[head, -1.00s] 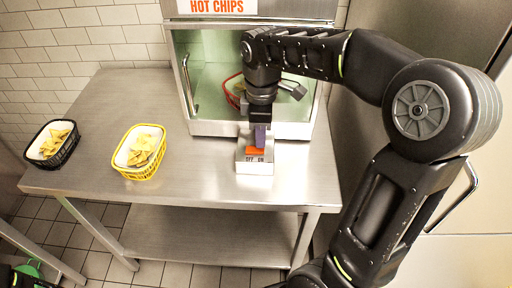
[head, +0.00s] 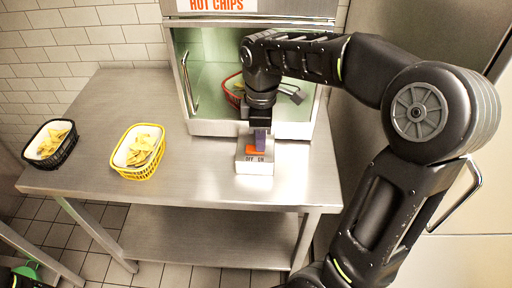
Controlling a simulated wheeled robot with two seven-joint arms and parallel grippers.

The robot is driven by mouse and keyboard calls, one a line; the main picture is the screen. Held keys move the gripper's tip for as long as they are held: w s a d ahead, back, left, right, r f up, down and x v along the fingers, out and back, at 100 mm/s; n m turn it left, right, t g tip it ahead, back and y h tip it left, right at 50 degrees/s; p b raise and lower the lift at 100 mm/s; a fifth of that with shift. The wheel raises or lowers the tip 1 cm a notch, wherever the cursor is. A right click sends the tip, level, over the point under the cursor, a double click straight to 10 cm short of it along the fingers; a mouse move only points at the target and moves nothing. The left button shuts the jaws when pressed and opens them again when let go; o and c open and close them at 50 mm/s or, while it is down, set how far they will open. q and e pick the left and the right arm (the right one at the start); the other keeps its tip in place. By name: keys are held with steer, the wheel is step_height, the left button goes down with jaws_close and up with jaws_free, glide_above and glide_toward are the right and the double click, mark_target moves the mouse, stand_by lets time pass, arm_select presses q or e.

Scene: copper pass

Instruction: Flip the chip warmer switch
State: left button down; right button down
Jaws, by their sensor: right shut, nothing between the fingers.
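The switch box (head: 254,167) is a small pale block on the steel table, marked OFF on the left and ON on the right. Its orange rocker (head: 251,150) shows on top, partly hidden by my right gripper. My right gripper (head: 260,147) is shut and points down, its tips at the right part of the rocker. I cannot tell whether they touch it. The chip warmer (head: 230,128), with a HOT CHIPS sign, stands right behind the box. My left gripper is not in view.
A yellow basket of chips (head: 140,172) stands left of the switch on the steel table (head: 205,180), and a black basket (head: 44,161) farther left. A red basket (head: 233,98) sits inside the warmer. A grey fridge-like unit is at the right.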

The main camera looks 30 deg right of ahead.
step_height(320, 180, up, 7)
steer(key=p, duration=0.6)
stand_by(0.7)
